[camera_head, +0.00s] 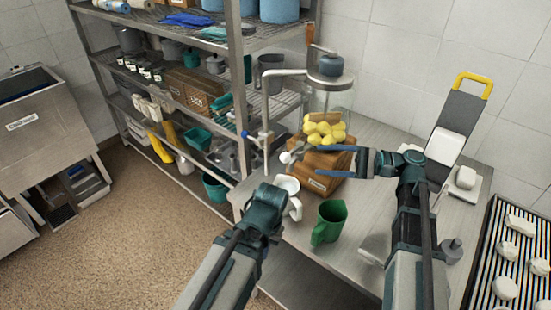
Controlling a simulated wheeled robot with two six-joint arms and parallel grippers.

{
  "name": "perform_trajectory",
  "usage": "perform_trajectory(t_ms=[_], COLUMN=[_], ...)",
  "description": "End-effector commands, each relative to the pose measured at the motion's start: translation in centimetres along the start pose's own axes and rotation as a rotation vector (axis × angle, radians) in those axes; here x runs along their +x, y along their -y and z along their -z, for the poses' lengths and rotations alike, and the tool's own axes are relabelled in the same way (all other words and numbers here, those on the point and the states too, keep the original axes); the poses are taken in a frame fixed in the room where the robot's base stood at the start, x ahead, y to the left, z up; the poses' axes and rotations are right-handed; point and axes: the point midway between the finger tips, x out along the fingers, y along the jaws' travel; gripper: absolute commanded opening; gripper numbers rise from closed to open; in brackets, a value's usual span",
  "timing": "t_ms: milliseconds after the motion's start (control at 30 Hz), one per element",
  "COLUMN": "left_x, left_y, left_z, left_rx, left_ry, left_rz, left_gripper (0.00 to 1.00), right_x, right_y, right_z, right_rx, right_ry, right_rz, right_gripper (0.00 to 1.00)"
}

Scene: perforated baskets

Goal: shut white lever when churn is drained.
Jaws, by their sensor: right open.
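The churn seems to be the piece with a round grey top (328,72) and a wooden handle, at the back left of the steel table. Its lower part is hidden behind yellow lumps, so I cannot see any liquid level. A small white knob (286,157), possibly the white lever's end, shows left of the wooden box. My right gripper (321,161) is open, its blue fingers pointing left in front of the box, right of the knob and apart from it. My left gripper (264,200) is low beside a white mug (289,187); its fingertips are not clear.
Yellow lumps (325,132) sit on the wooden box (318,184). A green jug (329,222) stands in front. A loaded wire rack (240,40) stands behind; a steel sink (45,130) is left.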

Motion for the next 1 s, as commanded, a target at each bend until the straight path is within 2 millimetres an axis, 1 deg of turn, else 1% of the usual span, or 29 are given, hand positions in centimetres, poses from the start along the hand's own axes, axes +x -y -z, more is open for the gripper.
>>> perform_trajectory(t_ms=[167,267,500,700,833,1000], left_x=[0.0,0.0,0.0,0.0,0.0,0.0], left_y=[0.0,0.0,0.0,0.0,0.0,0.0], left_z=[0.0,0.0,0.0,0.0,0.0,0.0], left_rx=[0.0,0.0,0.0,0.0,0.0,0.0], left_ry=[0.0,0.0,0.0,0.0,0.0,0.0], left_rz=[0.0,0.0,0.0,0.0,0.0,0.0], left_gripper=[0.0,0.0,0.0,0.0,0.0,0.0], right_x=[1.6,3.5,8.5,11.7,13.0,13.8], right_y=[-0.1,-0.1,-0.2,-0.1,-0.1,-0.1], right_z=[-0.1,-0.2,-0.1,-0.1,0.0,0.0], right_rx=[-0.001,-0.001,-0.002,-0.002,-0.002,-0.002], right_ry=[0.003,0.004,0.003,0.002,0.001,-0.001], right_rz=[-0.004,-0.005,-0.006,-0.005,-0.005,-0.003], right_gripper=[0.66,0.66,0.66,0.66,0.66,0.66])
